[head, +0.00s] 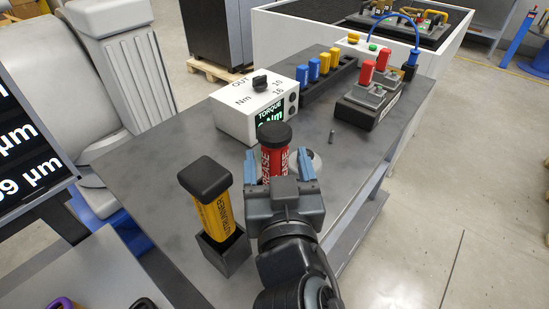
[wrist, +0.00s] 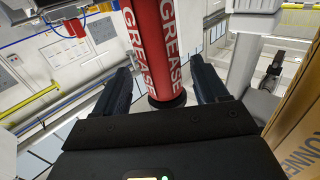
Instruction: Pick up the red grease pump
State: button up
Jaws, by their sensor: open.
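The red grease pump (head: 274,163) stands upright on the grey bench, with a black cap and white lettering. Its lower part is hidden behind my gripper in the head view. My gripper (head: 279,168) is open, with one blue finger on each side of the pump. In the wrist view, the red pump (wrist: 157,45) with "GREASE" lettering shows between the two dark fingertips of my gripper (wrist: 163,75). Gaps show on both sides, so the fingers look apart from it.
A yellow tool (head: 213,212) with a black cap stands in a black holder (head: 226,252) just left of my gripper. A white torque box (head: 245,105) stands behind the pump. A black rack (head: 330,82) of blue and yellow pieces and a red-handled fixture (head: 368,107) are further back.

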jog(key=w, duration=0.1)
jog(key=w+p, duration=0.1)
jog(key=w, duration=0.2)
jog(key=shift+w+a+r, duration=0.1)
jog(key=shift+a+r, duration=0.15)
jog(key=shift+a, duration=0.15)
jog(key=c, duration=1.1)
jog(key=shift+c, duration=0.4)
jog(key=shift+r, duration=0.1)
